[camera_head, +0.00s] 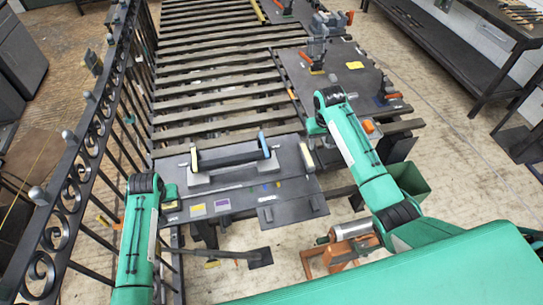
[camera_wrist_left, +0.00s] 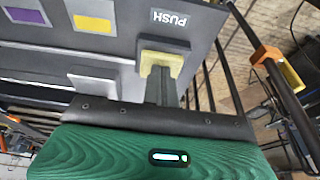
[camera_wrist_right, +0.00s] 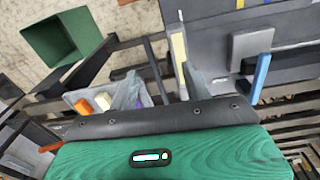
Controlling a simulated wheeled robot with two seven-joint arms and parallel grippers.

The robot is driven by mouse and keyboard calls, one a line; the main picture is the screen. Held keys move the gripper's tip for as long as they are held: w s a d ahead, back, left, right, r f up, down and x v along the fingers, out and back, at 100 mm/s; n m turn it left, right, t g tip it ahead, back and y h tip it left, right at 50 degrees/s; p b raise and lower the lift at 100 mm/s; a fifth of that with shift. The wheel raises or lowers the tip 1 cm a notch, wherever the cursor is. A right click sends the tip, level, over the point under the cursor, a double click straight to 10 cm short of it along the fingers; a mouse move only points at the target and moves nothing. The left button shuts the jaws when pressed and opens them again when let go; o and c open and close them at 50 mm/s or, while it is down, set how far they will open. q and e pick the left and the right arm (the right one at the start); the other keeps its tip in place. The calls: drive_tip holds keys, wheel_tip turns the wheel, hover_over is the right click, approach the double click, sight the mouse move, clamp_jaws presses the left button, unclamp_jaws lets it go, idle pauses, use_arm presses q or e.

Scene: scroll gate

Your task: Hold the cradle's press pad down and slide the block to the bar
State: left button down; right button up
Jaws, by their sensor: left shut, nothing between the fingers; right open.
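The cradle (camera_head: 230,155) is a dark trough between a pale left end and a blue right end, on a dark board (camera_head: 240,198). The pale yellow press pad (camera_wrist_left: 163,61), beside the word PUSH, shows in the left wrist view. My left gripper (camera_wrist_left: 160,85) is shut and empty, its fingertips over the pad; I cannot tell whether they press it. In the head view my left gripper (camera_head: 169,196) is at the board's left edge. My right gripper (camera_head: 311,130) is open and empty beyond the board's right side; its fingers also show in the right wrist view (camera_wrist_right: 160,85). I cannot single out the block or the bar.
Purple (camera_head: 197,210) and yellow (camera_head: 222,205) squares mark the board's front. A second dark board (camera_head: 340,80) with fixtures lies behind. A black railing (camera_head: 90,140) runs along the left. A green bin (camera_head: 410,183) stands right of my right arm. Slats with gaps lie behind the cradle.

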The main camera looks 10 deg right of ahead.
sight(310, 162)
drive_tip(key=shift+n, duration=0.4)
drive_tip(key=a+f, duration=0.1)
drive_tip(key=f, duration=0.2)
drive_tip(key=a+f, duration=0.1)
drive_tip(key=f, duration=0.5)
drive_tip(key=shift+w+a+f, duration=0.15)
drive_tip(key=shift+a, duration=0.25)
